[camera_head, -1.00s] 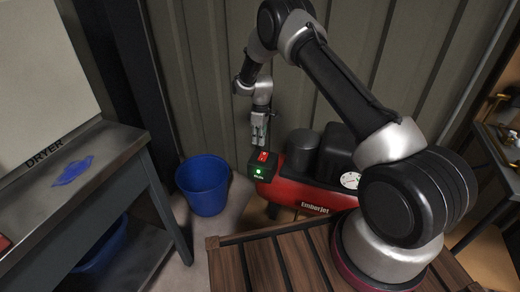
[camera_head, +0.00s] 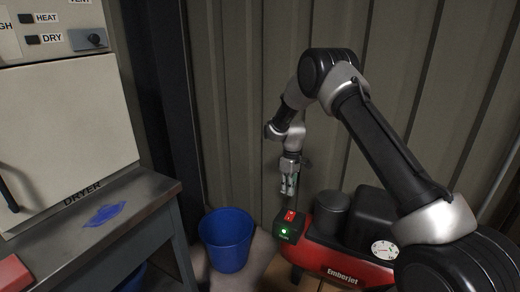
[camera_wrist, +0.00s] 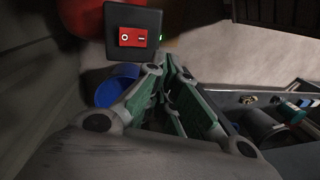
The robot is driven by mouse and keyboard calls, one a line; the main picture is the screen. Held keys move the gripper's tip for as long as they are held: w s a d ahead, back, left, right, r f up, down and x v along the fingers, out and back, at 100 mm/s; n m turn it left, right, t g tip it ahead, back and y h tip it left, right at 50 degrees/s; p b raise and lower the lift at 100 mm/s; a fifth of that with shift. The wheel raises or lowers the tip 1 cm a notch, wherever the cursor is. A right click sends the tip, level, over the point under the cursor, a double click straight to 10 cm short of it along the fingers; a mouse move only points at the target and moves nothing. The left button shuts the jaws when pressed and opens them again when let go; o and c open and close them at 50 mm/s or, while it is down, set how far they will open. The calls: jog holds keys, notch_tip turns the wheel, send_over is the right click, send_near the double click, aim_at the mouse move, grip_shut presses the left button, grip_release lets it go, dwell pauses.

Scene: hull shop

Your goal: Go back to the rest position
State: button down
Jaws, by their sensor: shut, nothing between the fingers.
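My gripper (camera_head: 289,186) hangs pointing down, just above the switch box of the red compressor, apart from it in the head view. Its fingers are shut with nothing between them; they also show in the wrist view (camera_wrist: 172,95). The black switch box (camera_head: 290,226) has a red rocker switch (camera_head: 290,215) on top and a lit green light on its front. In the wrist view the red rocker switch (camera_wrist: 133,37) shows close by, marked O and I. The red compressor (camera_head: 340,262) reads "Emberjet" and has a round gauge.
A blue bucket (camera_head: 227,240) stands on the floor left of the compressor. A grey bench (camera_head: 150,198) with a dryer (camera_head: 65,125) and a blue cloth-like patch (camera_head: 105,214) is at the left. A corrugated wall (camera_head: 240,90) stands close behind my arm.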

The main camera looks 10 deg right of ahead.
jog(key=s+d+r+m+t, duration=0.2)
jog(key=s+d+r, duration=0.3)
jog(key=s+r, duration=0.7)
jog(key=s+d+r+m+t, duration=0.2)
jog(key=s+d+r+m, duration=0.2)
jog(key=s+r, duration=0.8)
jog(key=s+d+r+m+t, duration=0.2)
jog(key=s+d+r, duration=0.5)
jog(key=s+r, duration=0.5)
jog(key=shift+s+d+r+m+h, duration=0.35)
jog(key=shift+s+m, duration=0.35)
jog(key=shift+s, duration=1.95)
jog(key=shift+f, duration=0.1)
